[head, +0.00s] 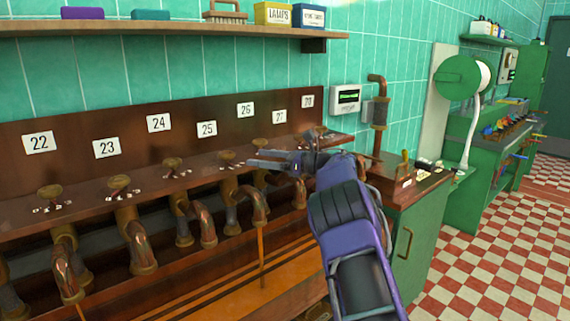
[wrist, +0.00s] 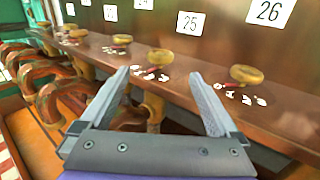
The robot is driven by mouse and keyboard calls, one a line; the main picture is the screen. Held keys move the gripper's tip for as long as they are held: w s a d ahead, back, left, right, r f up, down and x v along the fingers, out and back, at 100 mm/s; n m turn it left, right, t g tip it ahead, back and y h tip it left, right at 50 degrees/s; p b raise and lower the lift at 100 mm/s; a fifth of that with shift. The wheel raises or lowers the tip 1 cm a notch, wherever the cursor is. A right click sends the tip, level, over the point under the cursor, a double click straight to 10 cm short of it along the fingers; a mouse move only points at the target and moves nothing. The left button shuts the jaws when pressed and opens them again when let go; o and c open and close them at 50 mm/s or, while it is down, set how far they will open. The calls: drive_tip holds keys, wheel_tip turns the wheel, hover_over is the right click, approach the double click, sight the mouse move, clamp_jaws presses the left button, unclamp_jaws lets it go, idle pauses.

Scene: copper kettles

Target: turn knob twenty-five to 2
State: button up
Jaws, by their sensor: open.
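Knob 25 (head: 227,157) is a round brass knob on the wooden ledge, below the label 25 (head: 206,129). In the wrist view knob 25 (wrist: 160,57) appears between and just beyond my fingertips, with a red mark and small white number tags in front. The tags are too small to read, so its setting cannot be told. My gripper (head: 253,157) is open and empty, reaching left over the ledge just right of knob 25; its two fingers also show in the wrist view (wrist: 160,75). I see no contact with the knob.
Knob 24 (head: 173,163) and knob 26 (wrist: 246,73) sit on either side along the ledge (head: 85,203). Curved copper pipes (head: 140,245) hang below it. A shelf (head: 170,27) with boxes is above. A green cabinet (head: 405,230) stands to the right; checkered floor (head: 490,270) lies beyond.

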drive_tip(key=v, duration=0.7)
drive_tip(key=shift+r, duration=0.1)
